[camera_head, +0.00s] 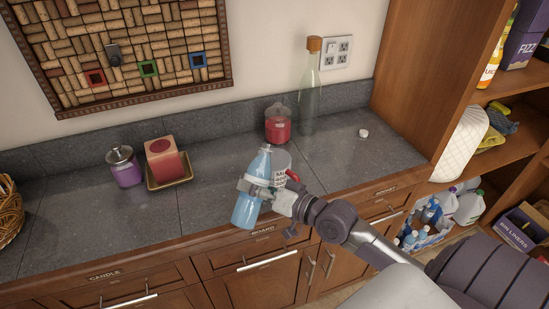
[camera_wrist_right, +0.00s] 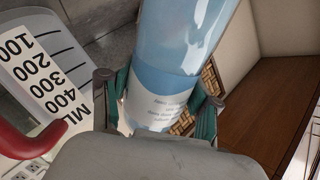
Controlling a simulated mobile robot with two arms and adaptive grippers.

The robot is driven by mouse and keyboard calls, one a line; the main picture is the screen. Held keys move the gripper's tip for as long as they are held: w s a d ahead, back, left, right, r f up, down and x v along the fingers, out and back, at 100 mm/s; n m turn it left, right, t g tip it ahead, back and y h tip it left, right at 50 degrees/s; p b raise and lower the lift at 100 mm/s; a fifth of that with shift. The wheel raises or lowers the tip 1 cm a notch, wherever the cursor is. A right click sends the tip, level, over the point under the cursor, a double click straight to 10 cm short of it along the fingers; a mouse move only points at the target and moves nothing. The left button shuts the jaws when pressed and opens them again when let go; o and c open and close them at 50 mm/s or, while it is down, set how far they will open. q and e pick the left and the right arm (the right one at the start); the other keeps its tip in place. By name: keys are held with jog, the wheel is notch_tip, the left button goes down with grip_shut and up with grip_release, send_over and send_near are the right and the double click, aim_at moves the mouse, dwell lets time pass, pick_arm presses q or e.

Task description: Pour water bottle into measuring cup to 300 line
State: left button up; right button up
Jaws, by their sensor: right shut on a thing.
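The water bottle (camera_head: 246,210) is clear with blue water and a pale label, and leans slightly with its narrower end up and to the right. My right gripper (camera_head: 262,190) is shut around its middle and holds it in front of the counter. In the right wrist view, the fingers (camera_wrist_right: 160,95) sit on both sides of the bottle (camera_wrist_right: 180,50). The measuring cup (camera_head: 282,162), clear with a red handle, stands on the counter behind the bottle and is partly hidden. In the wrist view, the cup (camera_wrist_right: 62,45) appears upside down with its 100 to 400 marks; I cannot make out water in it. My left gripper is out of view.
A red jar (camera_head: 278,130) and a tall corked glass bottle (camera_head: 308,100) stand behind the cup. A small white cap (camera_head: 363,133) lies at the right. A purple jar (camera_head: 126,172) and a red box (camera_head: 164,160) on a tray are at the left. Shelves (camera_head: 440,80) bound the right side.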

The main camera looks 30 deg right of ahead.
aim_at(254, 182)
jog(key=shift+s+a+f+m, duration=0.2)
jog(key=shift+a+f+m, duration=0.15)
jog(key=shift+m, duration=0.45)
dwell(0.5)
jog(key=shift+s+a+r+m+g+y, duration=0.15)
jog(key=shift+a+r+m+g+y, duration=0.15)
jog(key=shift+m, duration=0.4)
dwell(0.7)
jog(key=shift+s+a+r+m+p, duration=0.1)
jog(key=shift+a+r+m+p, duration=0.1)
jog(key=shift+r+m+p, duration=0.75)
dwell(0.4)
jog(key=shift+w+d+r+m+g+y+p, duration=0.3)
jog(key=shift+d+r+m+p, duration=0.25)
jog(key=shift+p, duration=0.6)
dwell(0.9)
jog(key=shift+a+r+m, duration=0.1)
jog(key=shift+m, duration=0.2)
dwell(1.6)
